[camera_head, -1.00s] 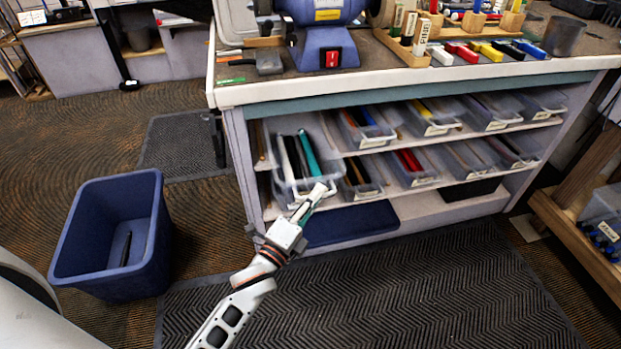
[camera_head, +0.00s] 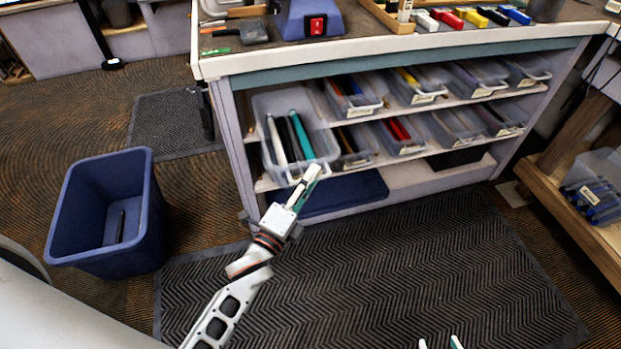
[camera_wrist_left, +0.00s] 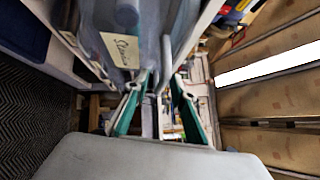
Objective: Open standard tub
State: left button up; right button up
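The standard tub (camera_head: 317,123) is a clear plastic tub at the left end of the upper shelf. It sticks well out past the neighbouring tubs and holds white, black and teal grips. Its label (camera_wrist_left: 120,48) shows in the left wrist view. My left gripper (camera_head: 313,174) is at the tub's front edge. In the left wrist view its two teal-lined fingers (camera_wrist_left: 161,80) are close together around a clear rim or handle part; the exact contact is small. My right gripper (camera_head: 439,344) barely shows at the bottom edge, its two tips apart with nothing between them.
Several clear tubs (camera_head: 413,92) line the two bench shelves to the right. A dark blue lid or mat (camera_head: 345,195) lies below. A blue bin (camera_head: 75,215) stands on the floor at left. A wooden rack (camera_head: 575,225) is at right. The black floor mat (camera_head: 400,260) is clear.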

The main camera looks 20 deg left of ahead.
pick_arm(q)
jog(key=shift+s, duration=0.15)
jog(key=v, duration=1.1)
jog(key=shift+s, duration=0.35)
pick_arm(e)
jog(key=shift+s+f, duration=0.1)
pick_arm(q)
jog(key=shift+a, duration=0.1)
jog(key=s+a+f+n+g+y+p, duration=0.1)
jog(key=s+f+n+g+p, duration=0.7)
jog(key=s+n, duration=0.6)
jog(key=f+n, duration=0.1)
jog(key=n, duration=0.2)
jog(key=shift+n+g+p, duration=0.4)
pick_arm(e)
jog(key=shift+m, duration=0.4)
jog(key=r, duration=0.3)
jog(key=s+a+r, duration=0.1)
jog(key=r, duration=0.1)
jog(key=shift+a, duration=0.1)
